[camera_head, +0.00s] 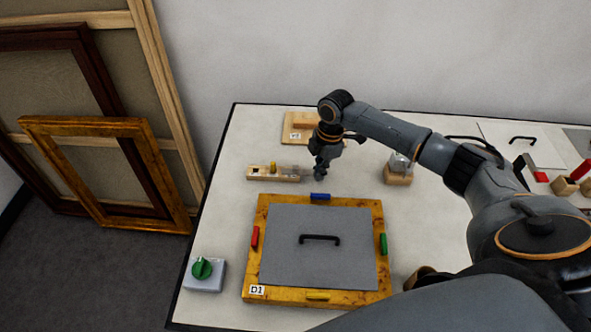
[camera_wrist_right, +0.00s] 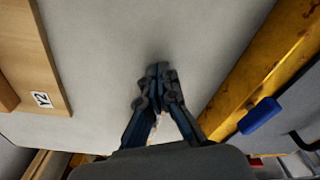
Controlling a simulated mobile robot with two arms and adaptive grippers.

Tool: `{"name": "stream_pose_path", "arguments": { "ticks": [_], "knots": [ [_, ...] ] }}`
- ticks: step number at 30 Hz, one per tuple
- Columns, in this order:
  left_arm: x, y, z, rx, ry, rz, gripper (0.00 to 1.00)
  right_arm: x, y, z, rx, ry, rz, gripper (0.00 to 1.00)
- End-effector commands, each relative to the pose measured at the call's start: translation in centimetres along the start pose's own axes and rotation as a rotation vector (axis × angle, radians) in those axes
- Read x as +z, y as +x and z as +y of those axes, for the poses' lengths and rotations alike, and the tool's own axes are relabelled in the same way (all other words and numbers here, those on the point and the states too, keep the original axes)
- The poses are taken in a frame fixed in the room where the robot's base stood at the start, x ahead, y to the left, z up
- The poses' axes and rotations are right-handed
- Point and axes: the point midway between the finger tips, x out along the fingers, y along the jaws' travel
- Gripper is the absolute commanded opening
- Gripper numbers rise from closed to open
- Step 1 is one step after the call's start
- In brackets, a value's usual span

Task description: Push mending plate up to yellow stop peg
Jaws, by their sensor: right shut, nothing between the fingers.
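A wooden block (camera_head: 262,178) lies on the table, with the yellow stop peg (camera_head: 273,167) standing on it. A thin greyish strip, which looks like the mending plate (camera_head: 294,169), shows just right of the peg, toward my gripper. It is small and partly hard to make out; I cannot tell whether it touches the peg. My right gripper (camera_head: 319,176) points down at the right end of the block, fingers shut and empty. In the right wrist view its fingertips (camera_wrist_right: 160,72) are together over bare table. My left gripper is not in view.
A gilt frame (camera_head: 375,287) with a grey panel and black handle lies in front. A board marked Y2 (camera_wrist_right: 30,60) lies behind the gripper. A green-knobbed box (camera_head: 204,275) stands front left, a wooden block (camera_head: 397,178) to the right.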

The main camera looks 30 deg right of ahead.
Motion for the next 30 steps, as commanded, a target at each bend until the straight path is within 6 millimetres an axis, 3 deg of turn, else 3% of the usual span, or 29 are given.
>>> {"name": "stream_pose_path", "arguments": {
  "ticks": [30],
  "knots": [
    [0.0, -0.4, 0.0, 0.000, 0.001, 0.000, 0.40, -1.6, 0.1, 0.9, 0.000, 0.001, 0.000, 0.00]
  ]
}}
